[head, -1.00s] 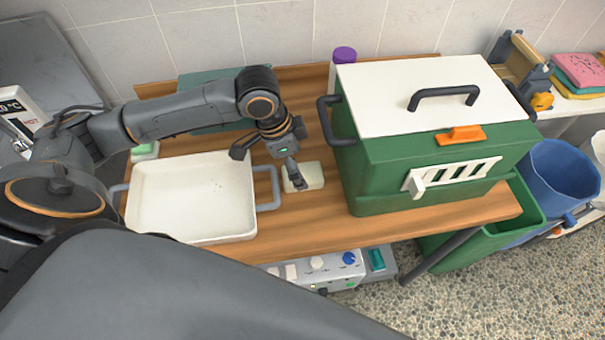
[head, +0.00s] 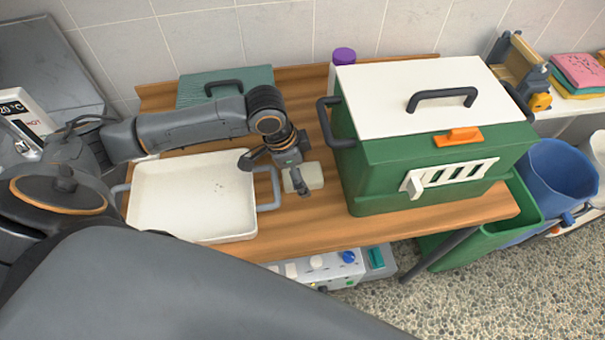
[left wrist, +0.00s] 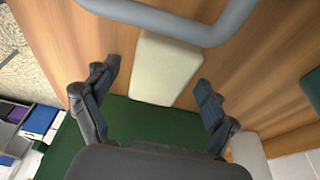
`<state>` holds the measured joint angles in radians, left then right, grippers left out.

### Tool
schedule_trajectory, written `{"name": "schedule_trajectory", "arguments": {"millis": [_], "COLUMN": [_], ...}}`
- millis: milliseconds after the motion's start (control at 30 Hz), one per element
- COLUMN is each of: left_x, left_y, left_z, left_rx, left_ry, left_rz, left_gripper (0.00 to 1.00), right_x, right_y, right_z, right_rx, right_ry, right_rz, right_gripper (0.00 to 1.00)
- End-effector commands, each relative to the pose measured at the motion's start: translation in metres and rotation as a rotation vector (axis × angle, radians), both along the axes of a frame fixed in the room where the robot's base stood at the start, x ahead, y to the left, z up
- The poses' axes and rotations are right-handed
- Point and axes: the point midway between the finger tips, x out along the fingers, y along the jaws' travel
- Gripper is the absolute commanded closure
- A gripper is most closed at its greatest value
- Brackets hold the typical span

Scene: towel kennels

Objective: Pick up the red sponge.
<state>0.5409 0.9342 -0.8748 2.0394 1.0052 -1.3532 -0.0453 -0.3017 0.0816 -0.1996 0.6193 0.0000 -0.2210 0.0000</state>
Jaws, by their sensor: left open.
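No red sponge shows in either view. A cream block (head: 313,175) lies on the wooden table, between the white tray and the green kennel. My left gripper (head: 300,188) is at this block in the head view and covers its left part. In the left wrist view, my left gripper (left wrist: 157,97) has its two fingers wide apart, with the cream block (left wrist: 165,68) beyond and between them. I cannot tell whether the fingers touch it. My right gripper is not in view.
The white tray (head: 190,205) has a grey side handle close to my left gripper. The green kennel (head: 375,180) with a white lid stands to the right. A teal box (head: 225,80) and a purple-capped bottle (head: 344,57) stand behind. Bare table lies in front of the block.

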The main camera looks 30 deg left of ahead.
Motion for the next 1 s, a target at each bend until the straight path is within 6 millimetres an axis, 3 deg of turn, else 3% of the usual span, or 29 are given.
{"name": "schedule_trajectory", "arguments": {"millis": [467, 667, 1000], "left_x": [-0.0003, -0.0002, -0.0001], "left_y": [-0.0001, 0.0000, 0.0000], "left_z": [-0.0024, -0.0023, -0.0022], "left_rx": [-0.001, -0.001, 0.000], "left_ry": [0.001, 0.001, 0.000], "left_rz": [0.000, 0.000, 0.000], "left_gripper": [0.15, 0.56, 0.62], "right_x": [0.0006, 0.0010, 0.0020], "right_y": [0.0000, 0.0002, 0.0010], "right_z": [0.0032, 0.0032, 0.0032], "right_rx": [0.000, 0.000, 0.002], "right_ry": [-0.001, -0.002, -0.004], "right_rz": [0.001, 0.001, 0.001], "right_gripper": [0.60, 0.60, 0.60]}}
